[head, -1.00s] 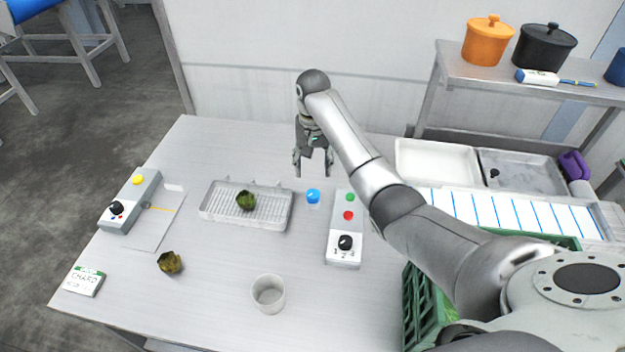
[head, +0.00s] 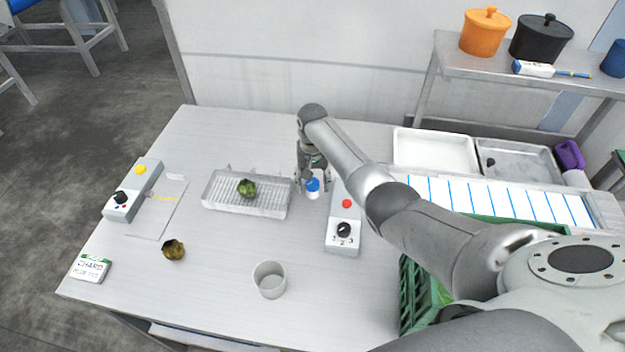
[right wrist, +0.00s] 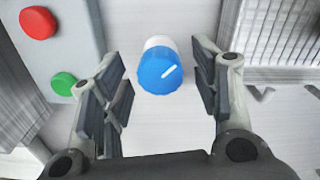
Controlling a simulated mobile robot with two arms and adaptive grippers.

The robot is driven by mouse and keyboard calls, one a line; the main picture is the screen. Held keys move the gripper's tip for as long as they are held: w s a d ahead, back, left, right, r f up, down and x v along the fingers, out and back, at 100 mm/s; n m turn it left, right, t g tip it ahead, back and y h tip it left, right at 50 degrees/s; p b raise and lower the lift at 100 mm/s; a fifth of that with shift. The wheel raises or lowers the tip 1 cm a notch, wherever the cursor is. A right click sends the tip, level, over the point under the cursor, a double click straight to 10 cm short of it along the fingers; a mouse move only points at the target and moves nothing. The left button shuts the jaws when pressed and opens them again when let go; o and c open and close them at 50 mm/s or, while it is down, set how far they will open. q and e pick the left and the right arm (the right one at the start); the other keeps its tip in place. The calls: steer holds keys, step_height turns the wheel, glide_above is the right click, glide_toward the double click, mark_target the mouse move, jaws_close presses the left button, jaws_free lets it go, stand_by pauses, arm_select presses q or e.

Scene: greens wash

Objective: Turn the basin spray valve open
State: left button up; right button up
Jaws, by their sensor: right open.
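The spray valve is a blue knob (head: 312,185) with a white mark on a pale base, standing on the table between the wash basin and a grey control box. My left gripper is not in view.
The control box (head: 342,246) with a red button and numbered dial stands just right of the knob. A green crate (head: 412,300) is at right.

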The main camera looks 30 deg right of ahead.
steer(key=c, duration=1)
steer(key=shift+c, duration=0.2)
steer(key=shift+n, duration=0.4)
steer(key=n+p, duration=0.1)
steer(key=n, duration=0.1)
steer(key=shift+r+n, duration=0.1)
steer(key=shift+n, duration=0.3)
steer(key=n, duration=0.4)
steer(key=shift+n+p, duration=0.3)
steer(key=shift+p, duration=0.1)
steer(key=n, duration=0.4)
steer(key=shift+n, duration=0.3)
steer(key=n, duration=0.5)
